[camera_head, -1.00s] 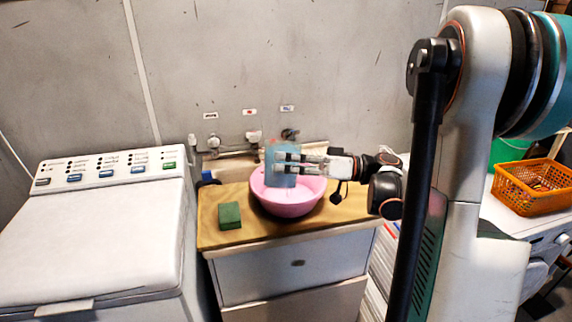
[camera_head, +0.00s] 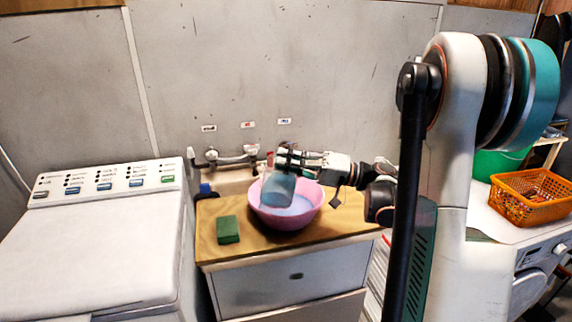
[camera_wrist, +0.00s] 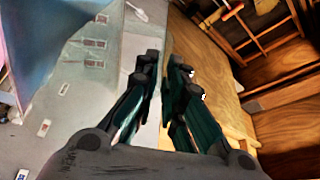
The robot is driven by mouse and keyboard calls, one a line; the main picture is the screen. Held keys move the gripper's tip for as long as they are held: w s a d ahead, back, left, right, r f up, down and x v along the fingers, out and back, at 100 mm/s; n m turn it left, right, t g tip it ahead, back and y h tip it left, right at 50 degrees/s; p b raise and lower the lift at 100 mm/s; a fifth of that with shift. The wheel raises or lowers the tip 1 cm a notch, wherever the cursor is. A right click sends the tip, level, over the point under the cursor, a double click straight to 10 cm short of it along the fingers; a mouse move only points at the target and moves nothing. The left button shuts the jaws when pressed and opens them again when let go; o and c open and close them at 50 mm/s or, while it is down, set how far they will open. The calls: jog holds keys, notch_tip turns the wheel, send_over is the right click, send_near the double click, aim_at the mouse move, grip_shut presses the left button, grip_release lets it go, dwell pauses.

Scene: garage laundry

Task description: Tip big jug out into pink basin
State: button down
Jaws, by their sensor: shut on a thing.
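The big jug (camera_head: 277,190) is a translucent blue vessel, tilted over the pink basin, with its lower end at or just above the basin's inside. The pink basin (camera_head: 287,219) stands on the wooden counter, and a pale bluish-white surface shows inside it. My gripper (camera_head: 284,158) reaches in from the right and is shut on the jug near its upper end. In the wrist view, my gripper's fingers (camera_wrist: 165,85) are in the middle, and a blue translucent surface, likely the jug (camera_wrist: 65,40), fills the upper left. The jug's mouth and handle cannot be made out.
A green sponge (camera_head: 228,230) lies on the counter (camera_head: 255,245) left of the basin. Wall taps (camera_head: 230,157) are behind. A white washing machine (camera_head: 100,235) stands left. An orange basket (camera_head: 535,197) and a green bucket (camera_head: 497,163) are at the right.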

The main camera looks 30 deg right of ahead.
jog(key=shift+w+d+m, duration=0.15)
jog(key=shift+w+m, duration=0.05)
jog(key=shift+m, duration=0.1)
jog(key=shift+w+d+r+m+t+h+p, duration=0.15)
jog(key=shift+w+d+r+m+p, duration=0.2)
jog(key=shift+r+m, duration=0.25)
jog(key=shift+w+d+r+m+t+h+p, duration=0.1)
jog(key=shift+w+d+r+m+t+p, duration=0.1)
jog(key=shift+w+d+r+m+p, duration=0.3)
jog(key=shift+w+d+r+m+t+h+p, duration=0.15)
jog(key=shift+w+r+m, duration=0.1)
jog(key=shift+r+m, duration=0.45)
jog(key=shift+w+d+r+m+t+h, duration=0.2)
jog(key=shift+w+d+m, duration=0.45)
jog(key=shift+m, duration=0.25)
jog(key=shift+w+d+r+m+t+h, duration=0.1)
jog(key=shift+w+d+m+t, duration=0.1)
jog(key=shift+w+d+m, duration=0.5)
jog(key=shift+w+d+r+m+t+h, duration=0.15)
jog(key=shift+w+d+m, duration=0.25)
jog(key=shift+w+m, duration=0.55)
jog(key=shift+s, duration=0.15)
notch_tip(320, 180, up, 6)
jog(key=p, duration=0.3)
